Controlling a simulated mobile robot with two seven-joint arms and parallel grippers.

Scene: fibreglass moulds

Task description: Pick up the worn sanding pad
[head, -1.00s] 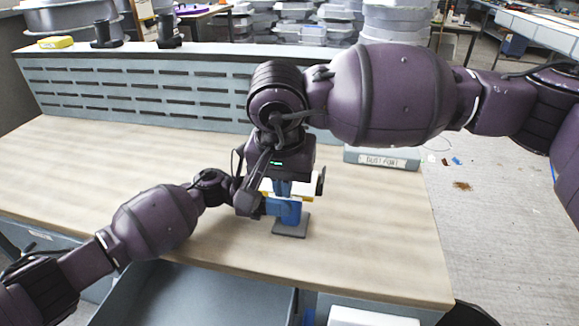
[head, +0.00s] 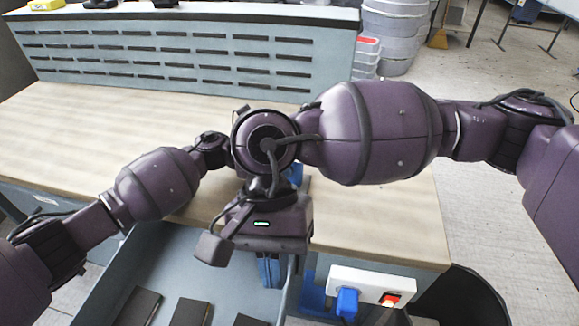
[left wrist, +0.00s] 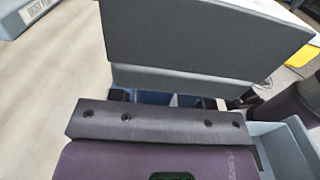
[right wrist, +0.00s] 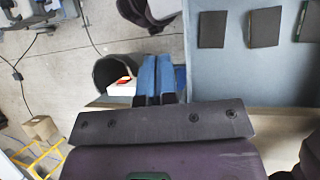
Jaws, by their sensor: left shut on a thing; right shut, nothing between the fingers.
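The fingers also show in the right wrist view (right wrist: 156,80). Several dark flat pads lie apart in the drawer, among them one pad at left (head: 138,306) and one in the middle (head: 190,312). The right wrist view shows them beyond the fingers (right wrist: 264,27). I cannot tell which is worn. My left gripper (left wrist: 163,98) is shut on a large grey block (left wrist: 205,40); in the head view my right arm mostly hides both.
The open drawer (head: 108,278) juts from the wooden bench (head: 90,140). A white switch box (head: 372,286) with a blue plug is at the bench's front right, beside a black bin (head: 462,300). A slotted grey panel (head: 170,55) stands behind. The bench's left half is clear.

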